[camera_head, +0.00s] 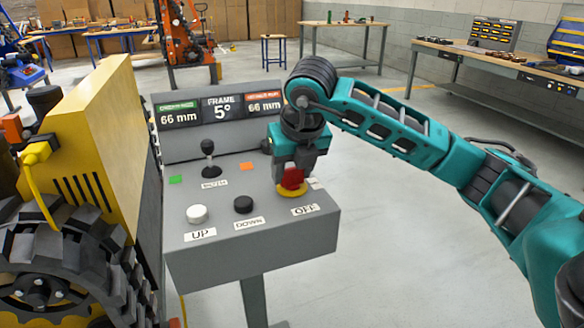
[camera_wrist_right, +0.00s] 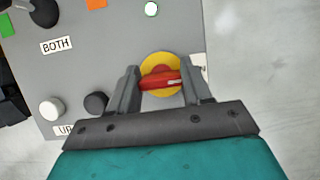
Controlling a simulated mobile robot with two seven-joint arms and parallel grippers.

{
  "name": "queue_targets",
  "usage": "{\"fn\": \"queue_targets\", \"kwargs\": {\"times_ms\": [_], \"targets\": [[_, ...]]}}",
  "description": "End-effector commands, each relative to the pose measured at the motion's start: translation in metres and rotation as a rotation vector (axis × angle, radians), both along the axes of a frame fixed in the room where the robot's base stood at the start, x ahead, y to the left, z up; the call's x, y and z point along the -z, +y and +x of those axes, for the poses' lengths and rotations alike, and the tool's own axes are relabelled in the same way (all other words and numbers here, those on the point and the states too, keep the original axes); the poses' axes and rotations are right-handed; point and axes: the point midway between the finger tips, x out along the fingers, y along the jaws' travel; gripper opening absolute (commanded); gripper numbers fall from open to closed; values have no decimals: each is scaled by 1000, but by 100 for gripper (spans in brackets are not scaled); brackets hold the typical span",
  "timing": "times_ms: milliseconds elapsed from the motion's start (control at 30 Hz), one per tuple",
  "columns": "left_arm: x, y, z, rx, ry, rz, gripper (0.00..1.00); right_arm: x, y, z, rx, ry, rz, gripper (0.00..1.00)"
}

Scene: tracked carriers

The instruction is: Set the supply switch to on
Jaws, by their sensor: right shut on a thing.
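The supply switch is a red rotary knob on a yellow disc, at the right of the grey control panel (camera_head: 182,262). The red knob (camera_head: 292,178) shows below my right gripper (camera_head: 291,170), with an OFF label (camera_head: 305,210) in front of it. In the right wrist view the knob (camera_wrist_right: 160,82) lies between the two fingers of my right gripper (camera_wrist_right: 162,88), its red handle lying roughly crosswise in that picture. My right gripper is shut on it from above. My left gripper is not in view.
The panel also has a white UP button (camera_head: 197,214), a black DOWN button (camera_head: 243,204) and a black lever (camera_head: 208,148). A display (camera_head: 222,108) at its back reads 66 mm, 5° and 66 mm. A yellow tracked machine (camera_head: 105,130) stands close at the left. Floor on the right is clear.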

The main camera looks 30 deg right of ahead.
Motion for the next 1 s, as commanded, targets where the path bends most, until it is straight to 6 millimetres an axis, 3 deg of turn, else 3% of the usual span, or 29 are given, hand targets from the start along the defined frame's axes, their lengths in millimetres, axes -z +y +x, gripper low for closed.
{"fn": "queue_targets", "kwargs": {"times_ms": [367,400,600,667,1000], "targets": [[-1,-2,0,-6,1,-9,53,0,0,0,4,2,0,18],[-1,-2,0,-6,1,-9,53,0,0,0,4,2,0,51],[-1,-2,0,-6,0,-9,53,0,0,0,4,1,0,70],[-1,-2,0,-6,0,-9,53,0,0,0,4,1,0,74],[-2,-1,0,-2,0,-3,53,-8,1,-3,2,-1,1,74]]}}
